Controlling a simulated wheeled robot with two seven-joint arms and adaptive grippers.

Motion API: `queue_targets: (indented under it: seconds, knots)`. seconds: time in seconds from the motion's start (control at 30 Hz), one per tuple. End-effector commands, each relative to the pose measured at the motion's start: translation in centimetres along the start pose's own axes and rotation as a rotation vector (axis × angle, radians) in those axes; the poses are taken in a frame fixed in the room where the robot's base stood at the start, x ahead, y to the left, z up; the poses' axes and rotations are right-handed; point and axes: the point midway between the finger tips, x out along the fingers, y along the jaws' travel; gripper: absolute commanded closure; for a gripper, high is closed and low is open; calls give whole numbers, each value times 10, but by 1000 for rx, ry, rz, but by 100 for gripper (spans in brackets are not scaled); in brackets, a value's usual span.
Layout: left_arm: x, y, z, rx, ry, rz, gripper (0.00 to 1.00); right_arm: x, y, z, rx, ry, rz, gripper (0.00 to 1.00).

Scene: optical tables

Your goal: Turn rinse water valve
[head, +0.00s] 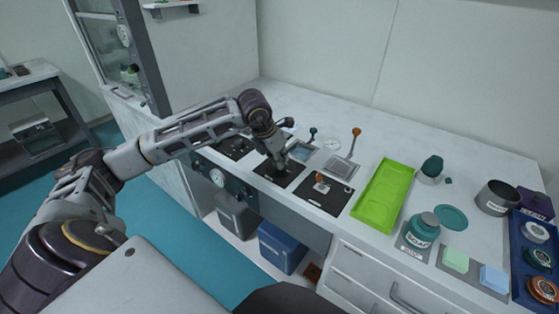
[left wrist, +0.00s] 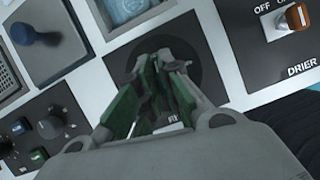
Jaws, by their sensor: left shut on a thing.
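My left gripper (head: 279,168) reaches down from the left onto a black panel (head: 284,182) at the front of the bench. In the left wrist view its green-padded fingers (left wrist: 162,78) are closed at the middle of a dark round base (left wrist: 207,72) on that panel. They are shut on a part mostly hidden between them, apparently the rinse water valve's handle. A label is partly visible between the fingers, but only its first letters show. The handle's turned position cannot be told. My right gripper is not in view.
To the right is the DRIER panel (head: 333,197) with an orange switch (left wrist: 297,17). A sink-like basin (head: 301,151) and a grate with an orange-topped lever (head: 356,132) lie behind. A green tray (head: 385,195) stands further right. A control panel with a gauge (head: 217,177) is on the front.

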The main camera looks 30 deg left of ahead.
Motion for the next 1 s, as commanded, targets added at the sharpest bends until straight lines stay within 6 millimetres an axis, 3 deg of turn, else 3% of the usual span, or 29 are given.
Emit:
queue_targets:
  seconds: [0.4,0.93,0.97,1.0]
  knots:
    - [0,0,1,-146,-3,62,100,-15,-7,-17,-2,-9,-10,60]
    - [-1,0,1,-167,-2,69,100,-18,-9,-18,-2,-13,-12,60]
    - [-1,0,1,-167,-2,69,89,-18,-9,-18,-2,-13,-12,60]
    - [-1,0,1,-167,-2,69,84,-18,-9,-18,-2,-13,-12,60]
